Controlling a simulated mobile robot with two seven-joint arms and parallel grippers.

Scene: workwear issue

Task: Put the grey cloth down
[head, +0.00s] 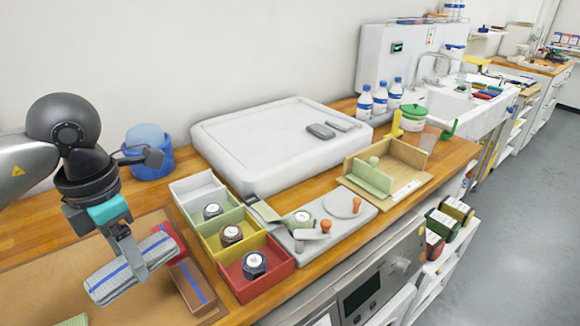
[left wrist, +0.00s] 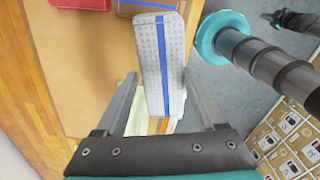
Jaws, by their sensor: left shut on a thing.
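The grey cloth (head: 105,284) is folded into a flat bundle with a blue stripe. My left gripper (head: 132,268) is shut on it and holds it over the brown mat (head: 40,285) at the left of the counter. In the left wrist view the cloth (left wrist: 158,50) sits between the two fingers. I cannot tell whether its underside touches anything.
A red folded piece (head: 168,238) and a brown one with a blue stripe (head: 191,284) lie right of the cloth. Beyond stand white, green, yellow and red bins (head: 284,266). A blue bucket (head: 152,170) stands behind. Pale green cloth (head: 75,320) shows at the bottom edge.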

